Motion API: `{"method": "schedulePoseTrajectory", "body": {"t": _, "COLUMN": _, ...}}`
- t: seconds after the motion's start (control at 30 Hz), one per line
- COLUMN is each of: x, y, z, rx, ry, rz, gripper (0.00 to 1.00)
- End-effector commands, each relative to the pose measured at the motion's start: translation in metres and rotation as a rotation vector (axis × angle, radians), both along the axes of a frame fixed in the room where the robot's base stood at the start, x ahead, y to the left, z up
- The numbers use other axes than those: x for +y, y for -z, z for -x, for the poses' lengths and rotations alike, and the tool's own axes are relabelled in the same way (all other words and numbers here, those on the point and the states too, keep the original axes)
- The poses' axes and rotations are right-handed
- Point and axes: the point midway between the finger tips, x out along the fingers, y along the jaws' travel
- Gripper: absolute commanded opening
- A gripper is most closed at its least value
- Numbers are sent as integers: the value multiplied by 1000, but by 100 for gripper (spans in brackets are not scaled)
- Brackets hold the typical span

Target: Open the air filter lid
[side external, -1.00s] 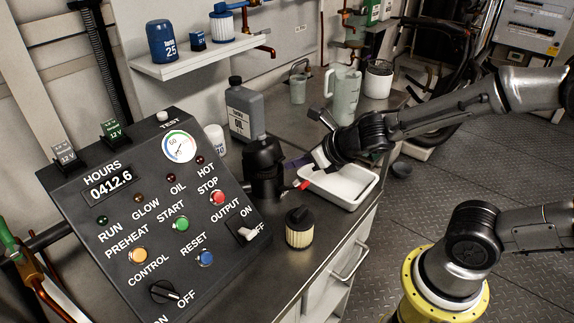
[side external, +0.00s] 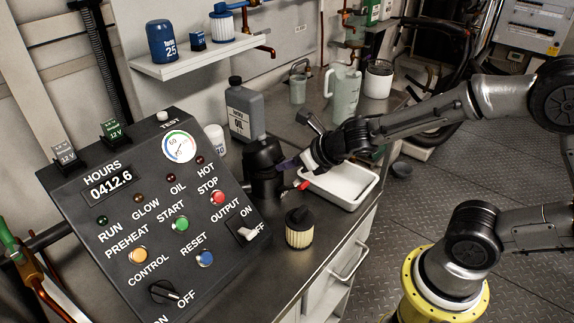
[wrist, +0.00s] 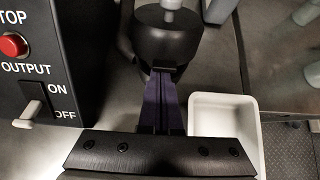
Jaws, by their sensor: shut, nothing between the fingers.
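A black filter housing (side external: 262,178) stands upright on the metal bench, beside the control panel. Its lid (side external: 261,150) sits on top; in the wrist view the round black lid (wrist: 171,35) has a grey knob in its middle. My gripper (side external: 284,164) reaches in from the right at the upper side of the housing. In the wrist view my gripper (wrist: 165,72) has its purple fingers together, with the tips at the lid's near edge. I cannot tell whether the tips touch it. The fingers hide part of the housing's side.
The control panel (side external: 105,230) stands close on the left. A white tray (side external: 366,193) lies right of the housing, with a red-tipped thing near it. A pleated filter cartridge (side external: 299,232) stands in front. A grey bottle (side external: 240,108) and jugs stand behind.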

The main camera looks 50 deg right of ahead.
Motion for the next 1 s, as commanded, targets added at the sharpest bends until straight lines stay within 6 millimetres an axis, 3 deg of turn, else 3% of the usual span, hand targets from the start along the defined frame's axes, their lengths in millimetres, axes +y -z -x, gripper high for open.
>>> {"method": "schedulePoseTrajectory", "body": {"t": 0.6, "x": 0, "y": -44, "z": -23, "rx": 1, "ry": 1, "rz": 1, "gripper": 0}}
{"method": "schedulePoseTrajectory", "body": {"t": 1.0, "x": 0, "y": -55, "z": -32, "rx": 1, "ry": 0, "rz": 0, "gripper": 0}}
